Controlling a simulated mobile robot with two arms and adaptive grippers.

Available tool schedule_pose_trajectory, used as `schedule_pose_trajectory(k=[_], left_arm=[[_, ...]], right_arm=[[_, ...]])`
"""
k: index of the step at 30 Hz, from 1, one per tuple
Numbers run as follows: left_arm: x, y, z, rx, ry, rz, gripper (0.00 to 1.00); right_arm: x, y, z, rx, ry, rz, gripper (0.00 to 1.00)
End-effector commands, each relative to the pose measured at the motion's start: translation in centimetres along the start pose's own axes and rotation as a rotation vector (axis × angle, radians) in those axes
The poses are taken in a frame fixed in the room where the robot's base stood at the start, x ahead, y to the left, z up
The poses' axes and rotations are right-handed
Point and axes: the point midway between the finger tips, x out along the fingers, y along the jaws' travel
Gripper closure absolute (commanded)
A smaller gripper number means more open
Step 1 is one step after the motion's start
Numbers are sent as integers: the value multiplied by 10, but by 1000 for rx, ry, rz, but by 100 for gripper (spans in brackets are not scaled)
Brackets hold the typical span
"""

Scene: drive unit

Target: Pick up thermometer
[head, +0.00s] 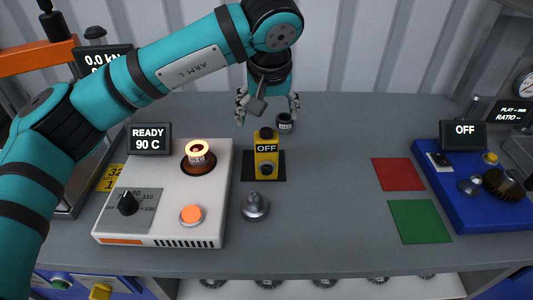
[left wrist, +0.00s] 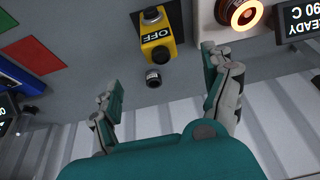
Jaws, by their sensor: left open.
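The yellow device with a small OFF display (head: 266,147), which I take to be the thermometer, stands on a black pad (head: 247,166) at the middle of the bench. It also shows in the left wrist view (left wrist: 157,52). My left gripper (head: 268,112) is open and empty, with its fingers pointing down just behind the yellow device in the head view. In the left wrist view the two fingers (left wrist: 160,88) are spread wide, and the device lies beyond them, apart from both. My right gripper is not in view.
A small dark cylinder (head: 285,124) stands behind the device, close to a finger. A white heater unit (head: 160,225) with a glowing ring stands left; a metal weight (head: 255,207) stands in front. Red (head: 398,174) and green (head: 419,221) squares and a blue unit (head: 465,200) lie right.

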Motion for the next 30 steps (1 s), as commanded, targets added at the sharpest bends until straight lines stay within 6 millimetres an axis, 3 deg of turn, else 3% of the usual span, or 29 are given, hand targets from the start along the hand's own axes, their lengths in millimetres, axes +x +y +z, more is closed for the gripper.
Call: schedule_pose_trajectory(k=[6,12,20,25,30], left_arm=[[48,0,1,-3,-8,2,17],[84,1,1,-2,-6,4,17],[103,1,1,-2,-6,5,17],[127,0,0,-4,-9,4,17],[147,1,0,-3,-5,6,17]], right_arm=[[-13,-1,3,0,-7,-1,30],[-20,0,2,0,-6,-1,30],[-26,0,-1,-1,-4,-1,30],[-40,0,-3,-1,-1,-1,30],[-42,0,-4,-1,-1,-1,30]])
